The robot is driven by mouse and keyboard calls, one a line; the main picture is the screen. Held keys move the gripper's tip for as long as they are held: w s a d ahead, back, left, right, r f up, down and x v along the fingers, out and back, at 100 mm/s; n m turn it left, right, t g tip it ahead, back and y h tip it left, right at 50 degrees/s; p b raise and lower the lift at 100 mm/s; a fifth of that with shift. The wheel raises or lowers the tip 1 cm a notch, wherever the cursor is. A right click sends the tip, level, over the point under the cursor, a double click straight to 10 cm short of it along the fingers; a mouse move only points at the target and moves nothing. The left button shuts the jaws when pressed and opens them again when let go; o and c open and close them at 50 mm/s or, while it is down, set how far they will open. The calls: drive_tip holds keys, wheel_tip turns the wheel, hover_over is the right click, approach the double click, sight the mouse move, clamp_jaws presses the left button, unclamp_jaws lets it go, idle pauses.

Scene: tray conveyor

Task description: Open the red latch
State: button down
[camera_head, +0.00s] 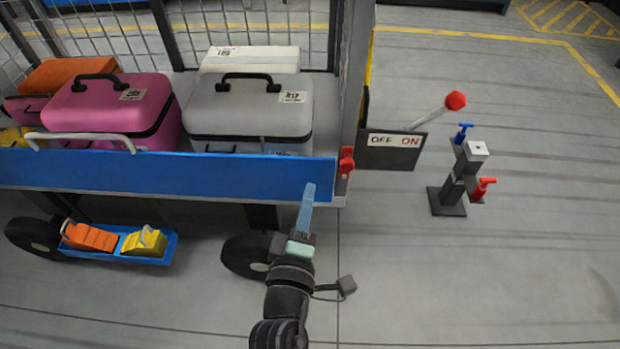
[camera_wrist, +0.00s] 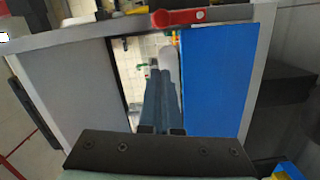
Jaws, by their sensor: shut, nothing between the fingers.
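The red latch (camera_head: 346,161) is on the right end post of the cart, at the end of the blue side panel (camera_head: 170,180). In the wrist view the red latch (camera_wrist: 180,17) lies along the top edge of the frame, beyond my fingertips. My gripper (camera_head: 309,187) is shut and empty, its fingers pointing up in front of the panel's right end, left of and below the latch. In the wrist view my gripper (camera_wrist: 164,55) shows its fingers together, apart from the latch. Blue panel (camera_wrist: 215,80) is right of the fingers there.
A pink case (camera_head: 115,105) and a grey case (camera_head: 245,110) stand behind the panel. An OFF/ON lever box (camera_head: 390,155) with a red-knobbed lever is right of the latch. A post (camera_head: 450,190) with blue and red handles stands farther right. Floor at lower right is clear.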

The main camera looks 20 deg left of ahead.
drive_tip(key=shift+s+d, duration=0.2)
drive_tip(key=shift+s, duration=0.95)
drive_tip(key=shift+s+d, duration=0.2)
drive_tip(key=shift+s, duration=0.9)
